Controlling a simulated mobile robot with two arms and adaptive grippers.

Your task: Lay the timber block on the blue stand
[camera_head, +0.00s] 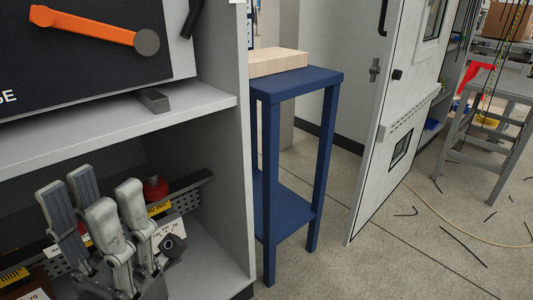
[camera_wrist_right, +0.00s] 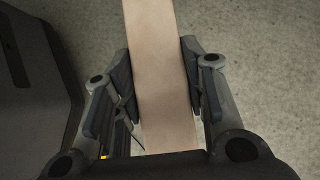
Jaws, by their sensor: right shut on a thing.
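A pale timber block (camera_head: 278,62) lies flat on top of the blue stand (camera_head: 300,84) in the head view; its left end is hidden behind the cabinet edge. In the right wrist view my right gripper (camera_wrist_right: 160,85) is shut on a long pale timber block (camera_wrist_right: 158,45), with a finger against each side and floor below it. The right gripper does not show in the head view, and I cannot tell whether both views show the same block. My left gripper (camera_head: 103,195) is at the lower left, fingers up and apart, with nothing seen between them.
A grey cabinet (camera_head: 226,150) stands between my left gripper and the stand. An orange handle (camera_head: 85,25) is on its dark panel, and a red button (camera_head: 155,188) is in its lower bay. A white cabinet door (camera_head: 405,110) is right of the stand. Cables lie on the floor.

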